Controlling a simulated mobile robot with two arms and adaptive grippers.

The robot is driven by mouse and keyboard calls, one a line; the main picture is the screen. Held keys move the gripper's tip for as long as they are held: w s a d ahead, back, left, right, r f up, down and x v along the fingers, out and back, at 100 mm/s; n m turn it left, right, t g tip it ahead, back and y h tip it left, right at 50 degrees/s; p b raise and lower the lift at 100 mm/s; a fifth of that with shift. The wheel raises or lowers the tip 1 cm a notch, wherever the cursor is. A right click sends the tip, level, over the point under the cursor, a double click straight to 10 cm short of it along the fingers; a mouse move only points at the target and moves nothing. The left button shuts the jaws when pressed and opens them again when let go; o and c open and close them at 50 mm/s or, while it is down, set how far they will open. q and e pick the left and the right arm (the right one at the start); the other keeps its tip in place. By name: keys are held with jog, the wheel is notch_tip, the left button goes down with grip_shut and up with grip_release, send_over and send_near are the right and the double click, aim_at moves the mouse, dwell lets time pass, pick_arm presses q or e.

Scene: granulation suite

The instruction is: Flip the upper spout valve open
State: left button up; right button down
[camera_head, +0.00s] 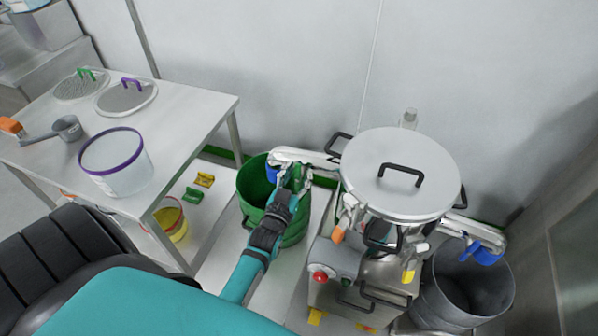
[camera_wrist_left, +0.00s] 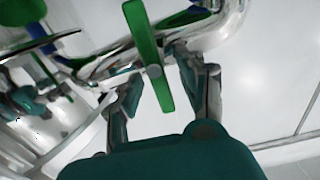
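The upper spout (camera_head: 305,156) sticks out to the left from the lidded machine, with a blue part (camera_head: 271,174) at its outer end. My left gripper (camera_head: 298,181) is at this spout, above the green bin. In the left wrist view, a green lever (camera_wrist_left: 148,55) on a round pivot crosses the shiny metal spout (camera_wrist_left: 222,32). The lever's lower end lies between the two fingers of my left gripper (camera_wrist_left: 163,92). The fingers are apart, with a visible gap on each side of the lever. My right gripper is not in view.
The green bin (camera_head: 254,190) stands under the spout. The machine's round lid (camera_head: 425,175) is to the right, with a lower spout (camera_head: 468,228) and grey bin (camera_head: 455,295) beyond. A white table (camera_head: 190,120) with a clear tub (camera_head: 118,165) stands left.

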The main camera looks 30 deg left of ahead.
pick_arm(q)
jog(key=shift+c, duration=2.1)
jog(key=shift+f, duration=0.1)
grip_shut()
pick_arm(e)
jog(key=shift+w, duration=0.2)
